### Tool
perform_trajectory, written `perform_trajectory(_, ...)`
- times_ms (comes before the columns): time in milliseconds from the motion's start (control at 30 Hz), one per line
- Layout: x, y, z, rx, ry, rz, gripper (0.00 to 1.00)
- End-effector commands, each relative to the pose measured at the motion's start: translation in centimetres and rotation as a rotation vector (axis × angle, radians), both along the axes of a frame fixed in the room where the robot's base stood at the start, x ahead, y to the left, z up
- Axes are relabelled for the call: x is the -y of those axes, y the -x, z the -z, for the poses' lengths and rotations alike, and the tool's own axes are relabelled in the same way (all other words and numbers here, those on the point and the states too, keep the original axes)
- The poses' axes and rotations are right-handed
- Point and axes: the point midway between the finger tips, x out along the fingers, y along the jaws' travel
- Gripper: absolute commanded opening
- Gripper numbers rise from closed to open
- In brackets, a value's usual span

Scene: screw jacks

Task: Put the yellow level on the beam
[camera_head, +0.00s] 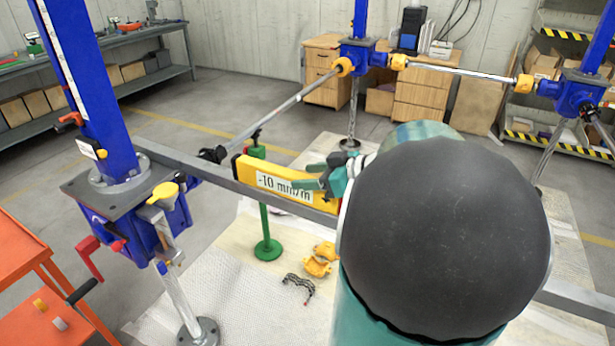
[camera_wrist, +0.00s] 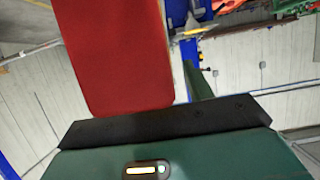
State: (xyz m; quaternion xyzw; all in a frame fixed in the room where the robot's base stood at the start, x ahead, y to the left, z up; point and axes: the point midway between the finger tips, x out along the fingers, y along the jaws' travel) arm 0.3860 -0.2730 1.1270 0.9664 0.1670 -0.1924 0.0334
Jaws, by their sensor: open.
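The yellow level (camera_head: 245,172), with a white label reading "-10 mm/m", lies lengthwise along the grey beam (camera_head: 220,181) in the head view. It appears to rest on the beam's top, with the beam's front face showing below it. My gripper (camera_head: 312,175) is at the level's right end, its teal fingers open. Whether the fingers touch the level is unclear.
A blue screw jack (camera_head: 150,215) stands at the left end of the beam. A green stand (camera_head: 267,245) is under the beam. An orange table (camera_head: 30,290) is at the lower left.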

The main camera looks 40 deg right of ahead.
Motion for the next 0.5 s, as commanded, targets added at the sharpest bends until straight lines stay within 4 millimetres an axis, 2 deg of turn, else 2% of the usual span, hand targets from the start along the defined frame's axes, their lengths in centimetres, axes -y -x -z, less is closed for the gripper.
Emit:
perform_trajectory(300,2.1,5.8,-2.6,0.001,0.001,0.003,0.51)
perform_trajectory(500,3.1,8.7,-3.9,0.001,0.002,0.001,0.51)
